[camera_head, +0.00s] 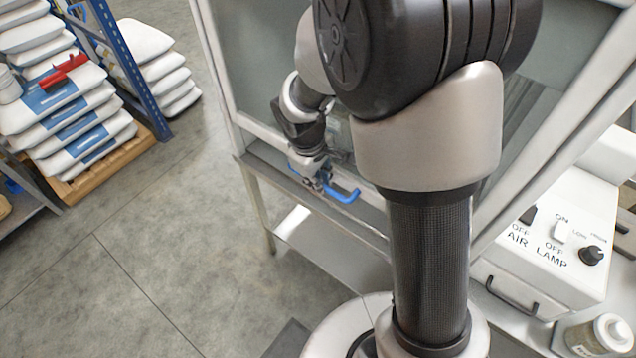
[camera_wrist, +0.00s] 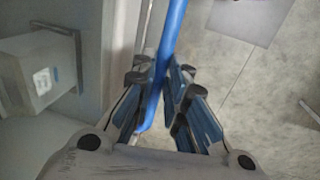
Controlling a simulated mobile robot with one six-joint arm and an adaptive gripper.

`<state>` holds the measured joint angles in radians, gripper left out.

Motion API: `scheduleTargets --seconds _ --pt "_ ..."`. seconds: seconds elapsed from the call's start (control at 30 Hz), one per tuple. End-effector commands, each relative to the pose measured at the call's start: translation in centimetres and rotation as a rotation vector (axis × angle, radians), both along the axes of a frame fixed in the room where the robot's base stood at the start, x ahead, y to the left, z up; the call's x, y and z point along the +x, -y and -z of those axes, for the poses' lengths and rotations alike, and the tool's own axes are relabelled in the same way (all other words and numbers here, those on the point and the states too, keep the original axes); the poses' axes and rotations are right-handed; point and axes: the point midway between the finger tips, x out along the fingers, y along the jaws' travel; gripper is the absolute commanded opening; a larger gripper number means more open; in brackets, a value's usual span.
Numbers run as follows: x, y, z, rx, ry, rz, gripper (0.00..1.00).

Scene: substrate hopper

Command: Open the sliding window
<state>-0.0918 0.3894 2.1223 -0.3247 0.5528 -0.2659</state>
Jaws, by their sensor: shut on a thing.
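The sliding window (camera_head: 268,60) is a large glass pane in a pale frame on the front of a cabinet in the head view. A blue handle (camera_head: 343,195) sticks out at the lower edge of the window. In the wrist view the blue handle (camera_wrist: 166,55) runs as a long bar between my fingers. My gripper (camera_head: 318,180) is at the handle in the head view. In the wrist view my gripper (camera_wrist: 160,85) is shut on the bar, with finger pads on both sides. My arm hides the middle of the window.
A control box (camera_head: 560,235) with AIR and LAMP switches and a knob stands at the right. A white bottle (camera_head: 598,335) is below it. Stacked bags (camera_head: 75,120) lie on a pallet at the left. The grey floor (camera_head: 150,240) between is clear.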

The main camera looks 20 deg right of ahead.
Motion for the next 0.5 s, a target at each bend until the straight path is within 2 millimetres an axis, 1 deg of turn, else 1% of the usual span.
scheduleTargets --seconds 0.03,0.27,0.3,0.37,0.5 --pt "0.1 0.0 -3.0 0.000 0.004 0.000 0.00" --pt "0.1 0.0 -10.9 0.000 0.005 0.000 0.00" --pt "0.1 0.0 -12.3 0.000 0.005 0.000 0.00" --pt "0.1 0.0 -14.4 0.000 0.005 -0.001 0.00" --pt "0.2 0.0 -19.4 0.001 0.006 0.000 0.00"
